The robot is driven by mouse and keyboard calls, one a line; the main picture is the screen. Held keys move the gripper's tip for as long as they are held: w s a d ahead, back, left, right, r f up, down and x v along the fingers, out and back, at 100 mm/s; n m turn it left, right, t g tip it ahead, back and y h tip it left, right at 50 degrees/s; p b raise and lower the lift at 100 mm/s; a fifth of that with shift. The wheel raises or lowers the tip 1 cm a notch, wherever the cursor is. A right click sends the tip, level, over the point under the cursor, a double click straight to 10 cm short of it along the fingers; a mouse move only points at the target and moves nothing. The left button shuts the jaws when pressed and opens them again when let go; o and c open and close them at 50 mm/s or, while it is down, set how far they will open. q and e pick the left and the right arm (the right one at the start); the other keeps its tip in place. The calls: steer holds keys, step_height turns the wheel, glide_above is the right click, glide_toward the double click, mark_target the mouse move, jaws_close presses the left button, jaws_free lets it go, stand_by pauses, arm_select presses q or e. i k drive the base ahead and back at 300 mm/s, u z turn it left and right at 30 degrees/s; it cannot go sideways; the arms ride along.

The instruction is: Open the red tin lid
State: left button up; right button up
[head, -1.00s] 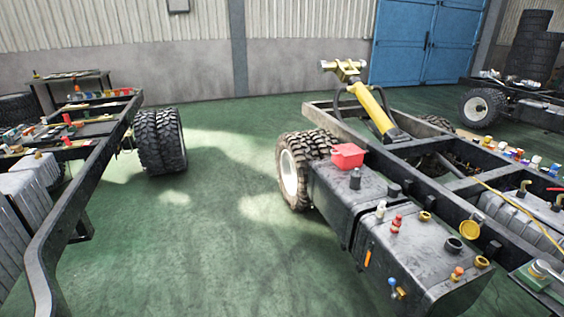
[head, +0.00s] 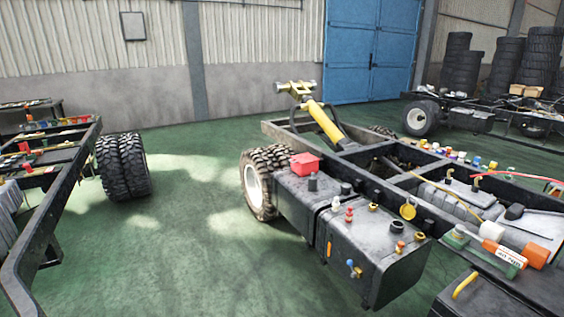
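A red tin (head: 305,164) with a lid-like top sits on the far end of the dark tank (head: 292,192) on the right-hand chassis. It looks closed, but it is too small to tell for sure. A dark upright cap stands just to its right. Neither of my grippers shows in the head view.
The right-hand chassis frame (head: 395,182) carries bottles, caps and a yellow cylinder (head: 322,120). A nearer tank (head: 372,245) juts toward me. Another chassis (head: 50,220) stands at the left. Green floor (head: 190,235) is open between them. A blue door (head: 372,50) is behind.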

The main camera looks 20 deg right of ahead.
mark_target(305, 157)
steer(key=u, duration=0.2)
steer(key=i, duration=1.6)
steer(key=z, duration=0.5)
steer(key=i, duration=1)
steer(key=z, duration=0.9)
